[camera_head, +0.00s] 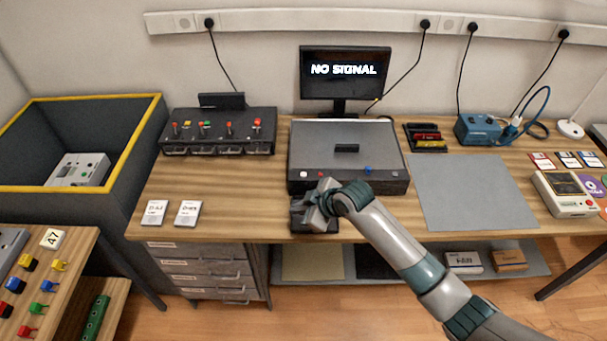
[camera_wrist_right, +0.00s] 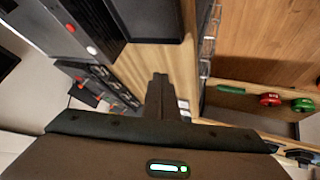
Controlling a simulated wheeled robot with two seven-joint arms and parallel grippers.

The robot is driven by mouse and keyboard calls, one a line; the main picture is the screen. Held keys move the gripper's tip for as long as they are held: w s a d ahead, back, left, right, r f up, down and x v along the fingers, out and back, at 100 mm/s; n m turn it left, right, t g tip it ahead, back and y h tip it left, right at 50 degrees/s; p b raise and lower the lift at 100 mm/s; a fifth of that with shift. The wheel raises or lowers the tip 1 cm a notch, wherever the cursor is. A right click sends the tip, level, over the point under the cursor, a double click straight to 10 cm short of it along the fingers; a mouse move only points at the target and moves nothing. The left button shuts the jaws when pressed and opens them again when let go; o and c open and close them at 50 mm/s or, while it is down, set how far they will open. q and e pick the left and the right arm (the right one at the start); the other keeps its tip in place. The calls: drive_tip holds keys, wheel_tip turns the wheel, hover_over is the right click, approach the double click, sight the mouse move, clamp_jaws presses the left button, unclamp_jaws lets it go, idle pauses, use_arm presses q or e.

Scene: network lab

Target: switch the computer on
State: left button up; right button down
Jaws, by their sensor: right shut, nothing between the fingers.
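The computer (camera_head: 345,150) is a wide dark case with a grey top at the middle of the bench. Its front face carries a white button (camera_head: 304,174), a red button (camera_head: 320,174) and a blue knob (camera_head: 367,170). The red button (camera_wrist_right: 70,28) and white button (camera_wrist_right: 92,50) also show in the right wrist view. The monitor (camera_head: 345,72) behind reads "NO SIGNAL". My right gripper (camera_head: 318,208) is shut and empty in front of the computer's left front, over a small black unit (camera_head: 300,222). Its closed fingers (camera_wrist_right: 160,90) appear apart from the buttons. My left gripper is not in view.
A black switch panel (camera_head: 218,130) stands left of the computer, with two white cards (camera_head: 187,213) before it. A grey mat (camera_head: 475,190) lies to the right, with a blue device (camera_head: 476,129) behind it. A yellow-rimmed bin (camera_head: 95,187) stands at the left.

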drive_tip(key=w+d+r+n, duration=0.1)
drive_tip(key=w+r, duration=0.3)
drive_tip(key=w, duration=0.4)
drive_tip(key=w+d+r+n+t, duration=0.1)
drive_tip(key=w+r+n, duration=0.1)
drive_tip(key=w+r, duration=0.3)
drive_tip(key=w, duration=0.3)
drive_tip(key=shift+d, duration=0.25)
drive_tip(key=shift+f, duration=0.1)
drive_tip(key=b, duration=0.6)
approach(303, 175)
drive_tip(key=shift+w+a+f, duration=0.4)
drive_tip(key=shift+w+a, duration=0.25)
drive_tip(key=shift+w, duration=0.1)
drive_tip(key=shift+w+a+f, duration=0.4)
drive_tip(key=shift+w+a, duration=0.25)
drive_tip(key=shift+w, duration=0.1)
drive_tip(key=shift+w+a+f, duration=0.4)
drive_tip(key=shift+w+a, duration=0.25)
drive_tip(key=shift+w, duration=0.1)
drive_tip(key=shift+f+b, duration=0.1)
drive_tip(key=shift+b, duration=0.2)
drive_tip(key=shift+f, duration=0.3)
